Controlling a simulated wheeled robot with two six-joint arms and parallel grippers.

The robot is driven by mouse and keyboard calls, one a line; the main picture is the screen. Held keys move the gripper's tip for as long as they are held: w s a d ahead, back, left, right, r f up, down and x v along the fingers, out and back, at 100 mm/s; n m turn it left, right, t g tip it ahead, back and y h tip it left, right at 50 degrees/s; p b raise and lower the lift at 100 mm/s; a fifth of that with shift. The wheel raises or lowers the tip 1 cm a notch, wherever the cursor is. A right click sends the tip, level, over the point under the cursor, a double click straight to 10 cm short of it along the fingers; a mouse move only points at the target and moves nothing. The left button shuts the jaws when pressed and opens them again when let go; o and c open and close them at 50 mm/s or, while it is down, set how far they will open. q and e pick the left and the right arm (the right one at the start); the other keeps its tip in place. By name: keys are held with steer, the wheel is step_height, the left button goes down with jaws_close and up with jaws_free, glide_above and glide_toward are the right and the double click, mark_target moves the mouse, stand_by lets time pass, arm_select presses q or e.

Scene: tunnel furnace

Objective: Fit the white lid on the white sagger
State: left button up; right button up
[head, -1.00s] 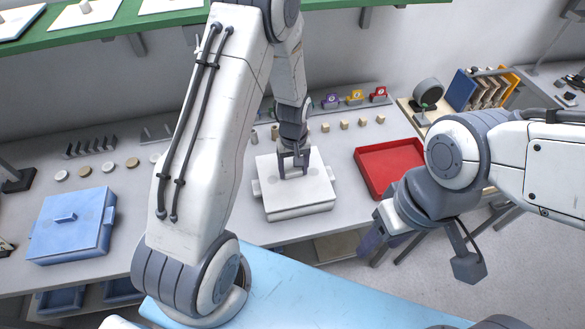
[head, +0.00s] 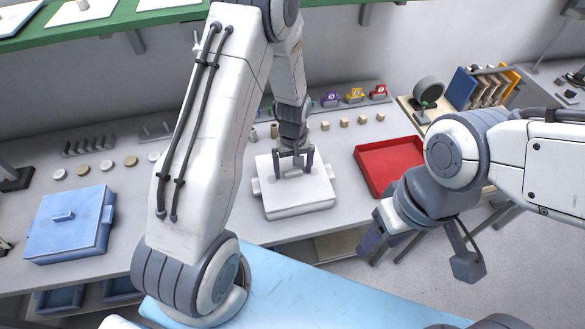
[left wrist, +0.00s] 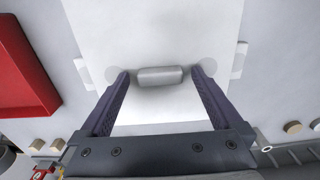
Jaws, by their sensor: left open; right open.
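The white sagger (head: 300,210) stands on the grey bench in the middle of the head view, with small side lugs. The white lid (head: 310,186) lies on top of it and looks seated, though a small offset is hard to judge. In the left wrist view the lid (left wrist: 160,30) has a grey handle bar (left wrist: 160,76). My left gripper (head: 294,172) is open over the lid, its fingers on either side of the handle and apart from it (left wrist: 160,80). My right gripper (head: 368,235) is off to the right, away from the sagger, pointing down.
A red tray (head: 390,165) lies right of the sagger; it also shows in the left wrist view (left wrist: 22,75). A blue lidded box (head: 70,222) stands at the left. Small blocks and discs line the bench behind.

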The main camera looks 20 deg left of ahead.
arm_select(q)
step_height(320, 180, up, 10)
steer(key=b, duration=0.2)
steer(key=shift+r, duration=0.15)
